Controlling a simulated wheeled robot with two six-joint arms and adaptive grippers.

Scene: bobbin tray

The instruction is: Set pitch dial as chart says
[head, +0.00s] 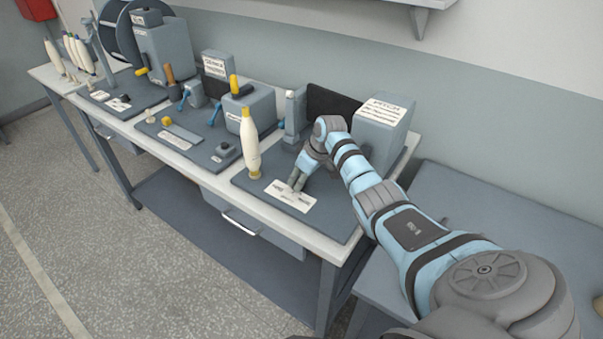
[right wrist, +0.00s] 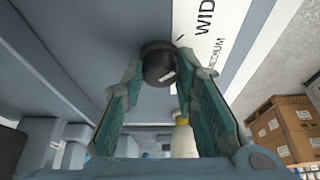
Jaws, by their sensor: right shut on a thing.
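My right gripper (head: 298,182) reaches down to the front right base plate (head: 325,218) in the head view. In the right wrist view its fingers (right wrist: 160,78) are closed around a dark round dial (right wrist: 158,60) with a small white mark on it. The dial is hidden by the fingers in the head view. Beside it lies a white label (right wrist: 212,40) reading "WID…" and "MEDIUM", partly cut off; it also shows in the head view (head: 281,190). A grey block with a white chart (head: 386,110) headed "PITCH" stands behind; its smaller text is unreadable. My left gripper is out of view.
A cream bobbin with a yellow top (head: 250,150) stands upright just left of the label. More bench stations with blue levers (head: 215,108) and a large reel (head: 118,30) lie to the left. Cardboard boxes (right wrist: 285,130) show in the right wrist view.

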